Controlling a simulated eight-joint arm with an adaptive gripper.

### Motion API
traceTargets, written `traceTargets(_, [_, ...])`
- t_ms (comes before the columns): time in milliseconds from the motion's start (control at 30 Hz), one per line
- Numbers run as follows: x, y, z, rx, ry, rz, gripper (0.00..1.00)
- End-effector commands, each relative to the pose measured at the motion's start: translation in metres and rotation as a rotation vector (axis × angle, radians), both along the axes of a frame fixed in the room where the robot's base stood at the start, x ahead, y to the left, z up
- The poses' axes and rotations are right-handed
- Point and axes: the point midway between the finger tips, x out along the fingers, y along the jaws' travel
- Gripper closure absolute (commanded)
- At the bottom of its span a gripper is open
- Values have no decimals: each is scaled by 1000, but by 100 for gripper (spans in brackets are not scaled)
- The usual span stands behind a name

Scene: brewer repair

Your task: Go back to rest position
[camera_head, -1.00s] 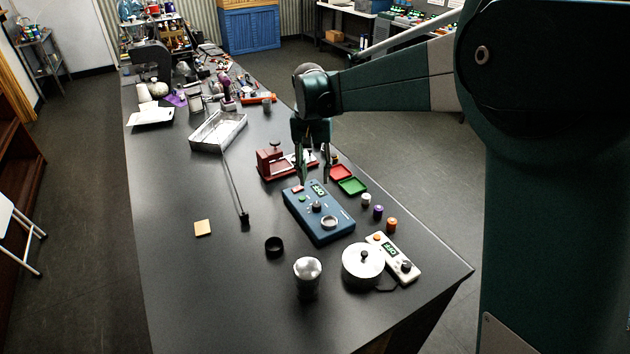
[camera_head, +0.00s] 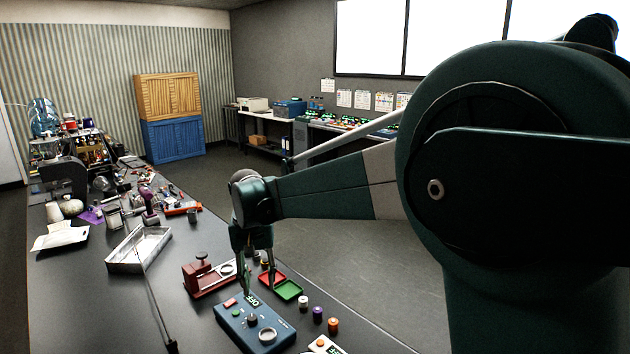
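My gripper (camera_head: 258,284) points down over the dark workbench (camera_head: 100,310), just above the far edge of the blue control box (camera_head: 255,325). Its two fingers are apart, with nothing seen between them. A red fixture (camera_head: 203,276) stands left of the fingers. The small red and green trays (camera_head: 288,291) lie just right of them.
A metal tray (camera_head: 140,250) with a long thin rod stands at the left. White, purple and orange-topped knobs (camera_head: 318,314) stand right of the box. A white device (camera_head: 323,345) is cut off below. The bench's far end is cluttered; open floor (camera_head: 340,250) lies right.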

Motion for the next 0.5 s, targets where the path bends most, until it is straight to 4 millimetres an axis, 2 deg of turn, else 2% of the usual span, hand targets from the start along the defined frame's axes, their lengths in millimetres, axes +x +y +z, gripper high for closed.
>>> traceTargets(100, [-8, -26, 13, 12, -21, -6, 65])
traceTargets(500, [-40, -103, 48, 50, -99, -16, 65])
